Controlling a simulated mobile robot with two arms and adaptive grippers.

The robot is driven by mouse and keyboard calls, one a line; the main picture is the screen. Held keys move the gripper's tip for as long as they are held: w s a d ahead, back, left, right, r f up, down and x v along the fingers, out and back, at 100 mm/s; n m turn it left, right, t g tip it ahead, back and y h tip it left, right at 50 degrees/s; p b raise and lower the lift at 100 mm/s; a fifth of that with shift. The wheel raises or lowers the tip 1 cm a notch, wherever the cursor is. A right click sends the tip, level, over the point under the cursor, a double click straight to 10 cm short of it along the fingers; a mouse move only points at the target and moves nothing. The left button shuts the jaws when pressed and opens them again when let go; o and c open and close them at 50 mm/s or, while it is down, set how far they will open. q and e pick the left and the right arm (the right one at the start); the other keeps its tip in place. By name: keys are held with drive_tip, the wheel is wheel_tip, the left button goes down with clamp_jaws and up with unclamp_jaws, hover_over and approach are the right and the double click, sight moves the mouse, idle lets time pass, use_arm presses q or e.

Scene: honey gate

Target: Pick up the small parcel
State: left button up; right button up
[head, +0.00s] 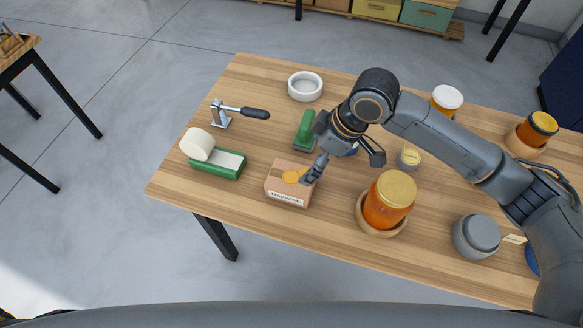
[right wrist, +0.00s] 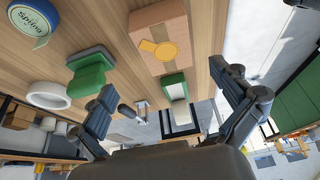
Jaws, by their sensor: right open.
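The small parcel (head: 288,194) is a brown cardboard box with an orange round-ended tag on top and a white printed label on its front side. It sits on the wooden table near the front edge. In the right wrist view the parcel (right wrist: 155,25) shows beyond the fingers, with nothing between them. My right gripper (head: 344,167) is open, above and to the right of the parcel. One finger overlaps the parcel's right edge in the head view; I cannot tell whether it touches. My left gripper is not in view.
A honey jar (head: 390,197) on a wooden coaster stands right of the parcel. A green stamp (head: 305,130) is behind it, and a green box with a white roll (head: 216,164) is left. A lever tool (head: 236,112) and white bowl (head: 305,86) stand further back.

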sight(295, 178)
drive_tip(key=f, duration=0.1)
drive_tip(key=s+a+f, duration=0.1)
drive_tip(key=shift+a+f, duration=0.2)
drive_tip(key=shift+f, duration=0.2)
drive_tip(key=x, duration=0.3)
drive_tip(key=shift+w, duration=0.15)
drive_tip(key=p+x, duration=0.1)
drive_tip(key=x, duration=0.4)
drive_tip(key=shift+w+f, duration=0.15)
drive_tip(key=shift+f, duration=0.15)
drive_tip(key=shift+a+f, duration=0.1)
drive_tip(key=shift+f, duration=0.3)
use_arm(q)
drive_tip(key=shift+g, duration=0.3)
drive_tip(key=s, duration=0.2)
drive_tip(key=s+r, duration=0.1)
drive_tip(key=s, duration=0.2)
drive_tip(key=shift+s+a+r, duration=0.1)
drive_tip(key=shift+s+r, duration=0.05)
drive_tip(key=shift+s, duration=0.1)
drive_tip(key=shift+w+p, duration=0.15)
drive_tip(key=shift+p, duration=0.15)
use_arm(e)
drive_tip(key=shift+w, duration=0.1)
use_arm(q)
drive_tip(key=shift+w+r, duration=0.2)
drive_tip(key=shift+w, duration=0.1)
use_arm(e)
drive_tip(key=shift+f, duration=0.2)
